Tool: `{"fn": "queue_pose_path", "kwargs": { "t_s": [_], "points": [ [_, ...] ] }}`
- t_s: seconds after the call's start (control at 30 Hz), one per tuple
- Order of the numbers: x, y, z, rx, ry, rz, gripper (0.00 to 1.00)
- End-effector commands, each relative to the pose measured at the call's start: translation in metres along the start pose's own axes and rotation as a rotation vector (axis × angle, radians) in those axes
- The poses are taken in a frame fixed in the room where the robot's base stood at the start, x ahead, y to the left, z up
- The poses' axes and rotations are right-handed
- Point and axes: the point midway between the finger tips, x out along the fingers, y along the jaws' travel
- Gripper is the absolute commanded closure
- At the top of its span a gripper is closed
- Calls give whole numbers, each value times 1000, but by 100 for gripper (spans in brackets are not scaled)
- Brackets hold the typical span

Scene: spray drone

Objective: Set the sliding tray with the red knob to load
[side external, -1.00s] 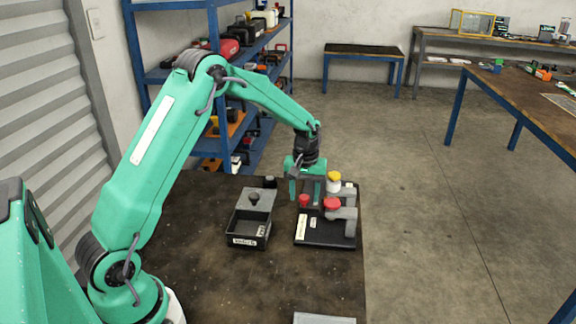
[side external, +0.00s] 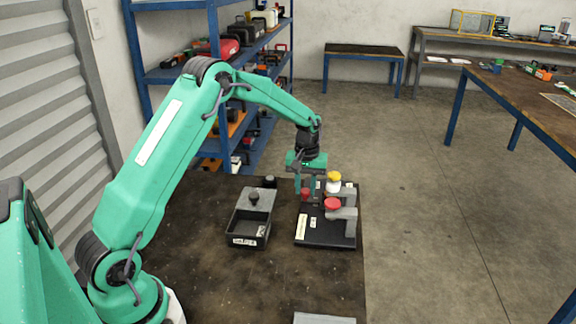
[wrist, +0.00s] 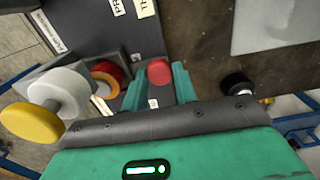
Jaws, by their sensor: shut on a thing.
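The red knob (side external: 305,193) stands on the black, labelled base (side external: 322,240) at the right of the bench. My gripper (side external: 305,198) points down at it, one finger on each side. In the wrist view the round red knob (wrist: 159,72) shows between the two green fingers, which are shut on it. White labels (wrist: 130,8) lie on the base beyond the knob; their text is cut off and I cannot read the full words. The sliding part under the knob is mostly hidden by the fingers.
Close to the right of my gripper, grey brackets carry a yellow-topped white cap (side external: 333,180) and a red cap (side external: 332,204). A dark open box (side external: 249,241) with a grey lid and dark knob stands to the left. The bench front is mostly clear.

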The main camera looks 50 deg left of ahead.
Motion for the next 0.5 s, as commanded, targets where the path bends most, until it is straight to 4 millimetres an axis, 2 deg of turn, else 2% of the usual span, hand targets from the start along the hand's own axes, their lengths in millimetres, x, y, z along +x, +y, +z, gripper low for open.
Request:
{"fn": "queue_pose_path", "kwargs": {
  "t_s": [0.1, 0.5],
  "points": [
    [0, 1, -16, -1, 5, 3, 100],
    [-1, 2, -56, 0, 8, 4, 100]
  ]
}}
